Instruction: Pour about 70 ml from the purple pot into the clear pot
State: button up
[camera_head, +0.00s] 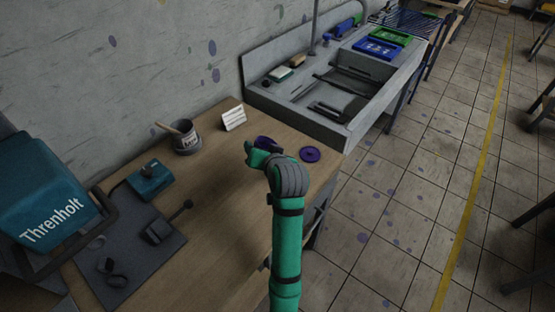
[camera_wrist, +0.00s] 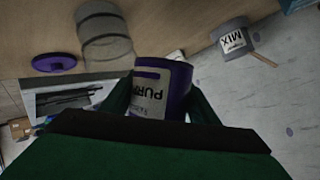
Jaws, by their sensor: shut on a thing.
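My gripper (camera_head: 257,152) is over the table and is shut on the purple pot (camera_wrist: 178,78), whose white label shows in the wrist view. A bit of purple (camera_head: 264,140) shows beside the gripper in the head view. The clear pot (camera_wrist: 103,32) stands on the table close to the purple pot in the wrist view. My gripper and arm seem to hide it in the head view. I cannot see any liquid flowing.
A purple lid (camera_head: 310,154) lies on the table (camera_head: 225,185) near its right edge. A grey mixing pot (camera_head: 187,143) with a stick and a white card (camera_head: 233,118) stand by the wall. A sink (camera_head: 340,90) adjoins the table. A teal device (camera_head: 150,180) stands left.

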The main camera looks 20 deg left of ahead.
jog(key=shift+w+d+n+t, duration=0.1)
jog(key=shift+w+n+t, duration=0.05)
jog(key=shift+n+t, duration=0.25)
dwell(0.5)
jog(key=shift+g, duration=0.3)
jog(key=shift+f, duration=0.1)
dwell(0.4)
